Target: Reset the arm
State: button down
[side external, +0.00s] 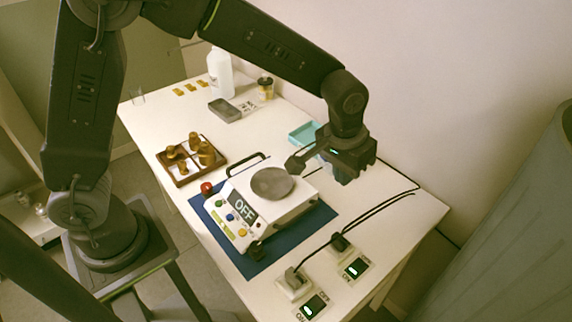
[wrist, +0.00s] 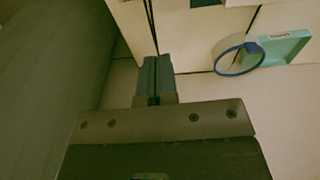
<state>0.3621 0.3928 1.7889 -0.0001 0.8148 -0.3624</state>
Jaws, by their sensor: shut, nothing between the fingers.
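My gripper (side external: 347,178) hangs above the white table (side external: 405,215), to the right of the hotplate, with nothing held. In the wrist view its two fingers (wrist: 154,62) are together. The hotplate (side external: 262,205) has a round grey top and a display reading OFF, and sits on a blue mat (side external: 322,217). Amber bottles stand in a brown divided rack (side external: 182,182) to its left. A teal tray (side external: 304,131) lies behind my gripper and also shows in the wrist view (wrist: 285,48).
A white bottle (side external: 220,75), an amber jar (side external: 265,88) and a grey scale (side external: 225,110) stand at the back. Black cables lead to two sockets (side external: 293,284) with lit switches (side external: 354,268) near the right front. A blue ring (wrist: 228,70) shows beside the teal tray.

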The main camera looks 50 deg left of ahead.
jog(key=s+a+r+t, duration=0.2)
jog(key=s+a+r, duration=0.6)
jog(key=a+r, duration=0.15)
jog(key=s+a+r+t, duration=0.2)
jog(key=s+a, duration=0.4)
jog(key=s, duration=0.6)
jog(key=shift+r+y, duration=0.15)
jog(key=shift+y, duration=0.15)
jog(key=w+d+f+n+g, duration=0.1)
jog(key=w+d+f+n, duration=0.3)
jog(key=w+d+n, duration=0.35)
jog(key=w+d+f+n+g, duration=0.2)
jog(key=w+d+f+n, duration=0.3)
jog(key=w+d, duration=0.4)
jog(key=w+d+f+n, duration=0.2)
jog(key=d+f+n, duration=0.3)
jog(key=d+f, duration=0.3)
notch_tip(320, 180, down, 2)
jog(key=shift+w+f+g, duration=0.15)
jog(key=shift+f+g, duration=0.05)
jog(key=shift+g, duration=0.2)
